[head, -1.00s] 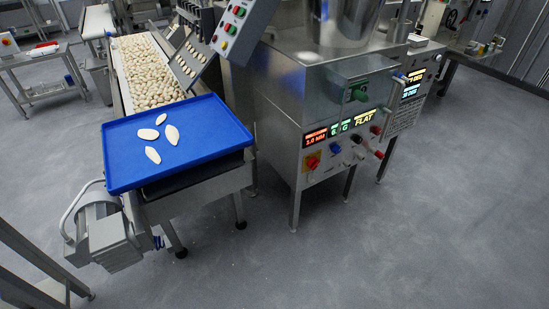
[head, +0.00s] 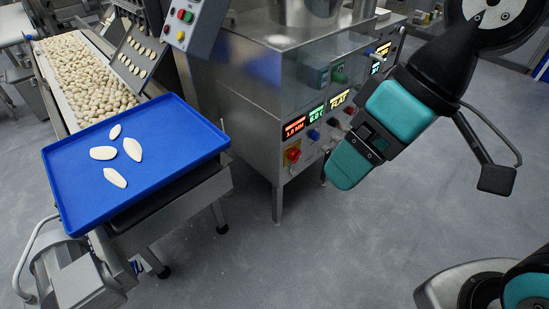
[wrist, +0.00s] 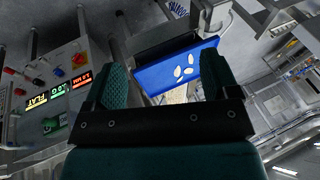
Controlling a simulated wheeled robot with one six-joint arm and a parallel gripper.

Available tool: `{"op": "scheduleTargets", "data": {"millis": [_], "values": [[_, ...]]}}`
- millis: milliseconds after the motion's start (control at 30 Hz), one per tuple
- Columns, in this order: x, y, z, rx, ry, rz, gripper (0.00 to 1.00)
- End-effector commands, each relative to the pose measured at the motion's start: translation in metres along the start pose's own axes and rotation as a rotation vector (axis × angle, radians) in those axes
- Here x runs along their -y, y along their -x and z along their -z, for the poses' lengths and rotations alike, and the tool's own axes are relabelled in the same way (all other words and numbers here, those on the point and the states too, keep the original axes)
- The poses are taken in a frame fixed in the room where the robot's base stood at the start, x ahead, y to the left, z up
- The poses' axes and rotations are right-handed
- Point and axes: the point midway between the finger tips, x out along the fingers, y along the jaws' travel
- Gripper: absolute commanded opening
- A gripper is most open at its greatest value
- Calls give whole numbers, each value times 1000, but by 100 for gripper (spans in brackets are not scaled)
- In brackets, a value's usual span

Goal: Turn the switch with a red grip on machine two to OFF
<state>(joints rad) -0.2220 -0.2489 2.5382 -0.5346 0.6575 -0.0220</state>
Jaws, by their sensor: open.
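A steel machine (head: 255,95) stands in the middle of the head view, with a control panel on its front. A red-gripped rotary switch on a yellow plate (head: 293,154) sits at the panel's lower left, below a red-lit display. I cannot read its position or any machine number. The switch also shows in the wrist view (wrist: 81,59), at the upper left. My gripper (head: 352,160) is in front and to the right of the panel, apart from the switch. It is open and empty, its two teal fingers spread in the wrist view (wrist: 163,78).
Small blue, black and red knobs sit right of the switch, partly behind my gripper. A blue tray (head: 75,205) with several pale pieces stands left, beside a conveyor (head: 55,58). A button box (head: 188,22) hangs above. The grey floor in front is clear.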

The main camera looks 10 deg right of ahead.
Motion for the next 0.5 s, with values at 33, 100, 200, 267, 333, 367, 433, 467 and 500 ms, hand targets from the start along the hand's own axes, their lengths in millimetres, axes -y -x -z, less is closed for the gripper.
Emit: {"op": "scheduleTargets", "data": {"millis": [33,100,200,267,333,367,433,467,500], "values": [[-16,-35,3,-27,-10,24,81],[-31,-68,16,-84,-9,70,81],[-55,-117,38,-186,-16,143,81],[-72,-144,51,-253,-26,184,81],[-94,-173,65,-336,-46,228,81],[-104,-185,71,-374,-56,245,81],[-130,-213,83,-464,-88,282,81],[-142,-224,87,-505,-103,296,81],[-160,-238,92,-559,-126,313,81]]}}
